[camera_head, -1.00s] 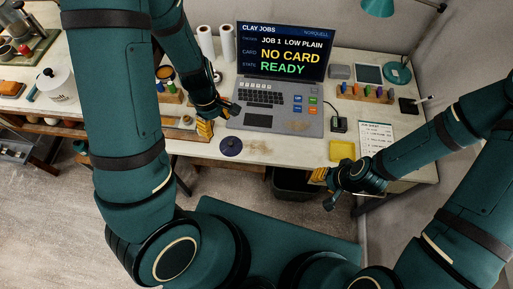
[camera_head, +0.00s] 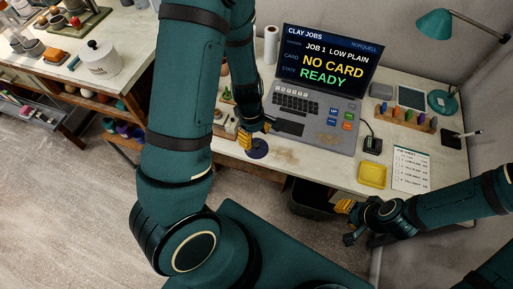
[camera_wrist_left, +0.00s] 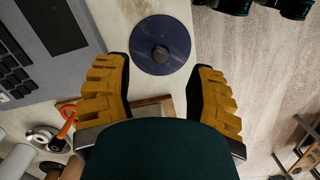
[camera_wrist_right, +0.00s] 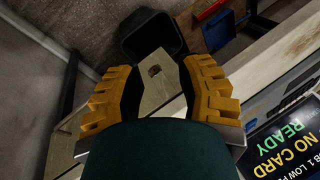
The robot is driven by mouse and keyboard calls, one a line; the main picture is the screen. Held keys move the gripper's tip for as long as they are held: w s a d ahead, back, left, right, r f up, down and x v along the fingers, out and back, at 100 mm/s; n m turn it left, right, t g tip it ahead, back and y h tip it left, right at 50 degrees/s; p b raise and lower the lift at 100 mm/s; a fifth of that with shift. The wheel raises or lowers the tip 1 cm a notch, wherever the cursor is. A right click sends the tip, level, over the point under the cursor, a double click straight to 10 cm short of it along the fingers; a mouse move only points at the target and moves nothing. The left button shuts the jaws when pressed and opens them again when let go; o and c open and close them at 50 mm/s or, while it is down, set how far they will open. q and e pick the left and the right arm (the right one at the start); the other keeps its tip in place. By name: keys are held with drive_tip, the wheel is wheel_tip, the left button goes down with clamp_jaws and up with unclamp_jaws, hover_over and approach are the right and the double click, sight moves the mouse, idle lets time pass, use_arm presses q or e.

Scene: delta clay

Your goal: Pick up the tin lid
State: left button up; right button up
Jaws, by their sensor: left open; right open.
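The tin lid appears to be the dark blue round disc (camera_head: 257,150) with a small knob, lying flat near the front edge of the desk. It also shows in the left wrist view (camera_wrist_left: 160,35), just beyond the fingertips and roughly centred between them. My left gripper (camera_head: 248,137) is open and empty, close to the lid on its far left side in the head view; its yellow fingers spread wide in the left wrist view (camera_wrist_left: 160,75). My right gripper (camera_head: 344,208) is open and empty in front of the desk edge, away from the lid.
A laptop (camera_head: 318,90) reading "NO CARD" stands behind the lid. A yellow tray (camera_head: 372,175) and a printed sheet (camera_head: 411,170) lie to the right. A dark bin (camera_head: 312,198) stands under the desk. A white lidded pot (camera_head: 99,60) stands on the left table.

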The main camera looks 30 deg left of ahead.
sight(256, 144)
use_arm(q)
drive_tip(key=f, duration=0.1)
drive_tip(key=f+b, duration=0.1)
drive_tip(key=f, duration=0.1)
drive_tip(key=f+b, duration=0.1)
drive_tip(key=shift+d+f, duration=0.3)
drive_tip(key=shift+f, duration=0.05)
drive_tip(key=shift+r, duration=0.1)
drive_tip(key=shift+c, duration=0.5)
clamp_jaws()
